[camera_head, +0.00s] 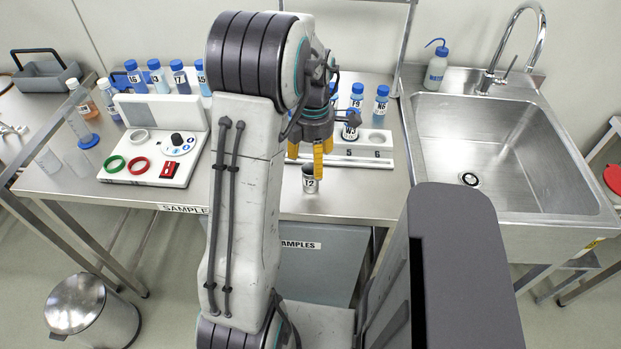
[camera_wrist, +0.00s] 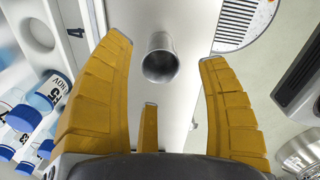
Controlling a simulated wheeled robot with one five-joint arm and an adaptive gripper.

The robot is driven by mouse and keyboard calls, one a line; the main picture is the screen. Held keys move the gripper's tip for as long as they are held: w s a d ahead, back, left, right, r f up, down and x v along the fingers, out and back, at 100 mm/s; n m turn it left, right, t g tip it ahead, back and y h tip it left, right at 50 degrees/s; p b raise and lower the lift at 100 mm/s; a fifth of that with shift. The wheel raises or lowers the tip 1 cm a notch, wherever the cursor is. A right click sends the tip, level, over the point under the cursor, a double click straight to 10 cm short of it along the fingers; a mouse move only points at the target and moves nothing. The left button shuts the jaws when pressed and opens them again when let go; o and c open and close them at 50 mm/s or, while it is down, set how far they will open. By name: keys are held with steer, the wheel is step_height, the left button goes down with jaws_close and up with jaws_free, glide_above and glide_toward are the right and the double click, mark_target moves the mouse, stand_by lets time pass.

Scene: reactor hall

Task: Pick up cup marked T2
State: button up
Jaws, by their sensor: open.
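A small grey metal cup (camera_head: 309,182) stands upright near the front edge of the steel table. Its dark label seems to read T2, though the marking is tiny. My gripper (camera_head: 309,156) is open and empty, its yellow fingers pointing down just above the cup. In the wrist view the cup (camera_wrist: 160,62) shows its open mouth between the spread fingers, nearer the far end of the gap and apart from them. My arm hides part of the table to the left of the cup.
A white numbered rack (camera_head: 374,160) with blue-capped bottles stands behind and right of the cup. A white instrument panel (camera_head: 151,172) lies to the left. A steel sink (camera_head: 500,150) is at the right. The table's front edge is close to the cup.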

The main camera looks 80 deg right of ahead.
mark_target(311, 177)
steer(key=shift+w+a+f+p, duration=0.1)
steer(key=shift+f+p, duration=0.2)
steer(key=shift+f, duration=1.5)
steer(key=shift+w+f+p, duration=0.1)
steer(key=shift+f+p, duration=0.2)
steer(key=shift+f, duration=1.45)
steer(key=c, duration=1.3)
steer(key=shift+r, duration=0.2)
